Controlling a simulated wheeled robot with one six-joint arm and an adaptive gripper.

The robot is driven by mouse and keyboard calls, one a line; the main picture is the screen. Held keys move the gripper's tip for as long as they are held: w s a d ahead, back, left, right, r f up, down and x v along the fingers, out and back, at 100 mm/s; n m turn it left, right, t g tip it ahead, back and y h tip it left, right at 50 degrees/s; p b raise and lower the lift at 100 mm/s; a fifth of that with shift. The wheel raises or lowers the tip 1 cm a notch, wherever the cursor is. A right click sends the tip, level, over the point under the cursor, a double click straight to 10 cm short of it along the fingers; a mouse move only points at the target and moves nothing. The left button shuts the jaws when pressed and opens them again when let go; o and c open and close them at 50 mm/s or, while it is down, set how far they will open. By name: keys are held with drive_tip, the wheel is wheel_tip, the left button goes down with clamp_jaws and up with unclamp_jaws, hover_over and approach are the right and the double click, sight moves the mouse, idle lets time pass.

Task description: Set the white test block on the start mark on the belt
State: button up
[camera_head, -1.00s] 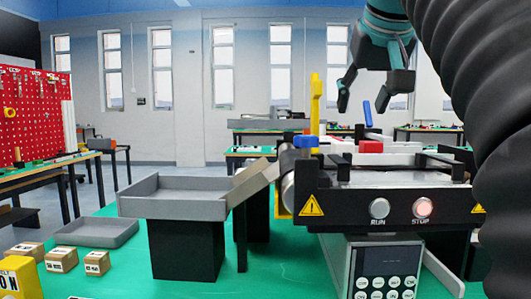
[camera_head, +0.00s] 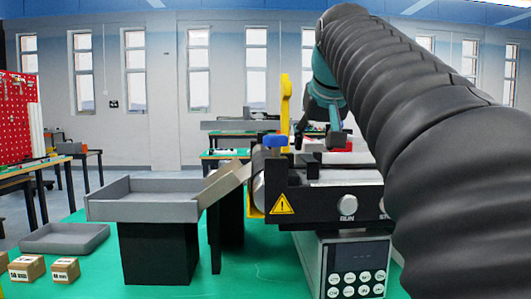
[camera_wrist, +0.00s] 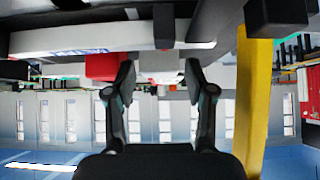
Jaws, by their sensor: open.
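A pale white block shape (camera_wrist: 160,62) shows between and beyond my fingertips in the wrist view; it looks like the white test block, but its edges are partly hidden. My gripper (camera_wrist: 160,78) is open around that line of sight, and I cannot tell whether either finger touches it. In the head view my gripper (camera_head: 318,142) is low over the conveyor (camera_head: 330,196), behind its front panel, partly covered by my arm. The start mark is not clearly visible in either view.
A red block (camera_wrist: 104,67) is left of my fingers in the wrist view. A yellow post (camera_wrist: 254,100) stands close on the right; it also shows in the head view (camera_head: 285,105). A grey tray (camera_head: 150,205) stands left of the conveyor, beside a sloping chute (camera_head: 224,183).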

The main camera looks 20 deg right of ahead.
sight(314, 143)
drive_tip(key=x, duration=0.3)
drive_tip(key=shift+r, duration=0.1)
clamp_jaws()
